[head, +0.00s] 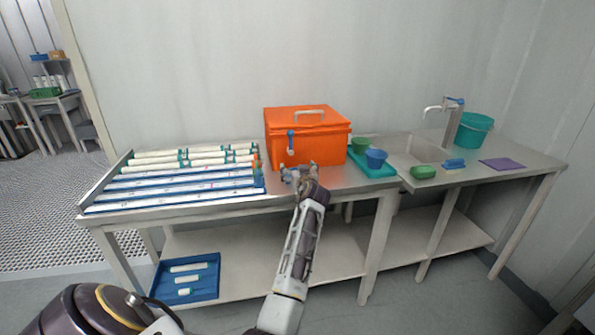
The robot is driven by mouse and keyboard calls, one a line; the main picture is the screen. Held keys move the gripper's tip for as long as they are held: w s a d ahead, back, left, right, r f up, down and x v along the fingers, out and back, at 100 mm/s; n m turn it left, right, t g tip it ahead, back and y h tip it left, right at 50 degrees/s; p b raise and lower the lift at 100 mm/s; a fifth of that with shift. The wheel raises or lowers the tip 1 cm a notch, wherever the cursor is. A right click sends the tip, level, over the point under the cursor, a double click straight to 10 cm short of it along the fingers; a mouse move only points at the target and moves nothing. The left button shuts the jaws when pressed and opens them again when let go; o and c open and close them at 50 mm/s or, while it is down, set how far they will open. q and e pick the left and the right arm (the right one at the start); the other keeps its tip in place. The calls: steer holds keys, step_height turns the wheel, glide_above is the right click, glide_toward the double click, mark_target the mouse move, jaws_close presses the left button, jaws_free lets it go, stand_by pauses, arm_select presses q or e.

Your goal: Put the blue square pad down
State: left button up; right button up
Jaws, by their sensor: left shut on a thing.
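My left gripper (297,172) is in front of the orange box, over the metal bench top. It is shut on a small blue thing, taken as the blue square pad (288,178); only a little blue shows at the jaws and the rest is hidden. I cannot tell whether the pad touches the bench. Another blue block (454,163) lies by the sink, apart from the gripper. My right gripper is not in view.
An orange box (306,133) with a blue-handled tap stands behind the gripper. A rack of white tubes (190,166) is to the left. A teal tray (374,168) with a green and a blue bowl (376,158) is to the right. Beyond are a sink (412,150), green block (423,172) and purple cloth (502,164).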

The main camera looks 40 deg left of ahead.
arm_select(q)
steer(key=shift+f, duration=0.1)
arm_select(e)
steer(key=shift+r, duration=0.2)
arm_select(q)
steer(key=o, duration=0.8)
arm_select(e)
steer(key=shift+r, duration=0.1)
